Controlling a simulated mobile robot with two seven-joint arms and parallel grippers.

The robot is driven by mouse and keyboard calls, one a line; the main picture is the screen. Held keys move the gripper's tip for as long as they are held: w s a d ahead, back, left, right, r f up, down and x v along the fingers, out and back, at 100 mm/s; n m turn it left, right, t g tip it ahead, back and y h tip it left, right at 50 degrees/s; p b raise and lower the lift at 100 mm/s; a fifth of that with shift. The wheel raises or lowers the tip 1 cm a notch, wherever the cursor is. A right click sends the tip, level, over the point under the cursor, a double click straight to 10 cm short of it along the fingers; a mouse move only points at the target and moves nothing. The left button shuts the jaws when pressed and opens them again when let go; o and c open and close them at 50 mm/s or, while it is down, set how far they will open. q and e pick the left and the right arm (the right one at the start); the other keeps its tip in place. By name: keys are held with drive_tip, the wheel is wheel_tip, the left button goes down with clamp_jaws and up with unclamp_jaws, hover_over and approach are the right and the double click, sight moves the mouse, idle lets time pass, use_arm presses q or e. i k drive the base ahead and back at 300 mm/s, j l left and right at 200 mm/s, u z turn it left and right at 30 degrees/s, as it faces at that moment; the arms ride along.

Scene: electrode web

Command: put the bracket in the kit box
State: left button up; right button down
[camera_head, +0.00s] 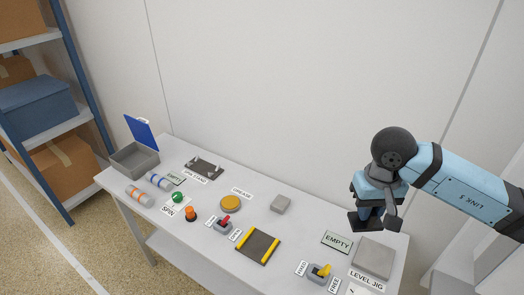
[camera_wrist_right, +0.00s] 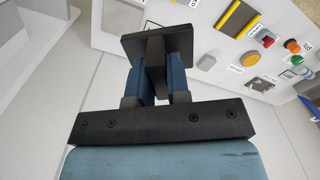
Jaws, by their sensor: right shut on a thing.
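My right gripper (camera_head: 368,205) is above the back right part of the table, shut on the dark bracket (camera_head: 364,221). In the right wrist view the blue fingers of the gripper (camera_wrist_right: 157,72) press on the bracket's upright part, and its flat dark plate (camera_wrist_right: 158,41) lies across beyond the fingertips. The bracket appears to be held clear of the table. The kit box seems to be the grey open box (camera_head: 136,160) with a raised blue lid (camera_head: 141,132) at the table's far left end, well away from the gripper. My left gripper is not in view.
The white table (camera_head: 200,233) holds a grey LEVEL JIG block (camera_head: 373,257), an EMPTY label (camera_head: 337,242), a switch with a yellow lever (camera_head: 319,272), a dark plate with yellow rails (camera_head: 257,247), a yellow disc (camera_head: 231,203) and two banded cylinders (camera_head: 139,195). A wall stands behind.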

sight(132, 168)
drive_tip(key=i+j+u, duration=0.15)
drive_tip(key=j+u, duration=0.25)
drive_tip(key=i+j+u, duration=0.15)
drive_tip(key=u, duration=0.3)
drive_tip(key=i+j+u, duration=0.15)
drive_tip(key=i+j, duration=0.2)
drive_tip(key=i, duration=0.15)
drive_tip(key=i+j+u, duration=0.1)
drive_tip(key=i+j, duration=0.2)
drive_tip(key=i, duration=0.2)
drive_tip(key=i+j, duration=0.4)
drive_tip(key=i, duration=0.25)
